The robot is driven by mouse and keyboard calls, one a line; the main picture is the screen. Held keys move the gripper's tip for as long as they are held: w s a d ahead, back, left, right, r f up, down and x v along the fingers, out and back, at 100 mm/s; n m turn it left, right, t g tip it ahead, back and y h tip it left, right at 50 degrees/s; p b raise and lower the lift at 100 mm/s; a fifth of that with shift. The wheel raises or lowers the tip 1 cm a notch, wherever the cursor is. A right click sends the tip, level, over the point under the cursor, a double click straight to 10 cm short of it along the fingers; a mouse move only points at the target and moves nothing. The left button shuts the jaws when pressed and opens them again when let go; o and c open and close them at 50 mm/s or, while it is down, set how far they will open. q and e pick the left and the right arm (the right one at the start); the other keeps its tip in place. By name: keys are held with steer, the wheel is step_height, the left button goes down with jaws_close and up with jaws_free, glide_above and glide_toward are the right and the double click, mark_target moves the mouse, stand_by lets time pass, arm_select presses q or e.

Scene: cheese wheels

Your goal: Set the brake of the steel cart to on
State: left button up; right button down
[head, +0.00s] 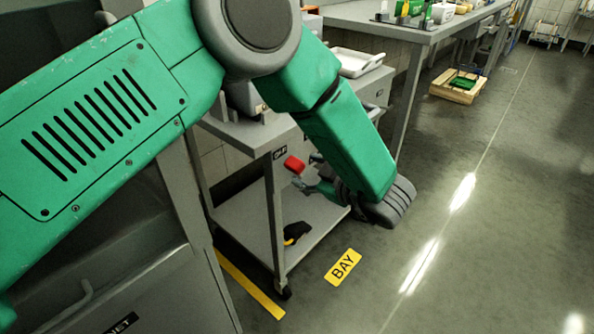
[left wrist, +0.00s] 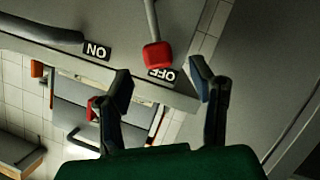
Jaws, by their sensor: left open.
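The steel cart (head: 243,133) stands beneath my left arm, with a top and a lower shelf. Its brake lever ends in a red knob (head: 294,165) at the cart's side. In the left wrist view the red knob (left wrist: 157,55) is beside the OFF label (left wrist: 162,74), which it partly covers. The ON label (left wrist: 97,51) is to its left, away from the knob. My left gripper (left wrist: 163,82) is open, its fingers apart on either side of the knob's line, with the knob just beyond the tips. In the head view its fingers are partly hidden by my arm.
A yellow BAY floor sign (head: 343,266) and a yellow floor stripe (head: 248,283) lie by the cart. A black and yellow item (head: 297,233) is on the lower shelf. A bench (head: 398,28) and a wooden crate (head: 457,91) are behind. Floor to the right is clear.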

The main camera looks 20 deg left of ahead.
mark_target(300, 168)
arm_select(q)
steer(key=b+x, duration=0.1)
steer(key=x, duration=0.3)
steer(key=shift+w+a+f, duration=0.1)
steer(key=shift+a+f, duration=0.1)
steer(key=shift+a, duration=0.15)
steer(key=shift+w, duration=0.2)
steer(key=shift+w+d, duration=0.1)
steer(key=shift+d, duration=0.15)
steer(key=shift+a, duration=0.5)
jaws_close()
